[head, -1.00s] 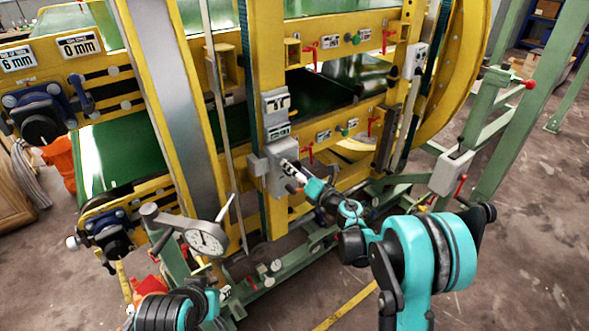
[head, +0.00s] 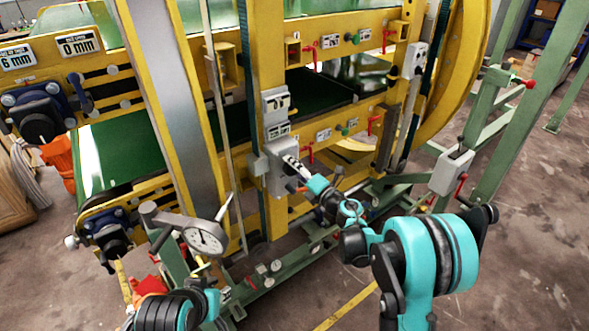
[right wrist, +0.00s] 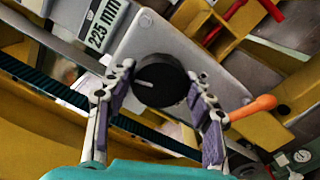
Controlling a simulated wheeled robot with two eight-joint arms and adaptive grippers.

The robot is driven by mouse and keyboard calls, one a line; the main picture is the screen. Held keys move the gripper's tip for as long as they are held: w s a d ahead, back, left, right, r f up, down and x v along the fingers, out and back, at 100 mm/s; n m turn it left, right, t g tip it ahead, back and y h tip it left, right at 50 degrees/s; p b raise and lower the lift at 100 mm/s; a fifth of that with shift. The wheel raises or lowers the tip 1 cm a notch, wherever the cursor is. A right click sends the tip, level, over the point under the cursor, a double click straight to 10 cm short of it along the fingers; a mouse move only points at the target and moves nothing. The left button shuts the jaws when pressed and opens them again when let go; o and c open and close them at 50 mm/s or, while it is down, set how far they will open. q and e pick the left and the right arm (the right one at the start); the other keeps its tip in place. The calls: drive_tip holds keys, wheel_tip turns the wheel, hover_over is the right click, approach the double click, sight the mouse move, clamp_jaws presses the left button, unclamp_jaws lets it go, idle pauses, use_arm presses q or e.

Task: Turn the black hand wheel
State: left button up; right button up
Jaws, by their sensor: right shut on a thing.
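The black hand wheel (right wrist: 160,80) is a round black knob with a pale line on its face, on a grey box. In the right wrist view it sits between the two fingers of my right gripper (right wrist: 161,84), which is shut on its sides. In the head view my right gripper (head: 297,168) is at the grey box (head: 279,181) on the yellow post, and it hides the wheel there. My left arm (head: 178,308) shows at the bottom left, but its gripper is not in view.
A label reading 225 mm (right wrist: 104,22) is above the wheel. An orange handle (right wrist: 253,107) is close to the right finger. Green rails (head: 300,250) run below my right gripper.

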drive_tip(key=m, duration=0.5)
drive_tip(key=shift+m, duration=0.3)
idle(0.5)
drive_tip(key=o, duration=1.2)
drive_tip(key=shift+f, duration=0.1)
drive_tip(key=shift+c, duration=0.2)
drive_tip(key=v, duration=1.2)
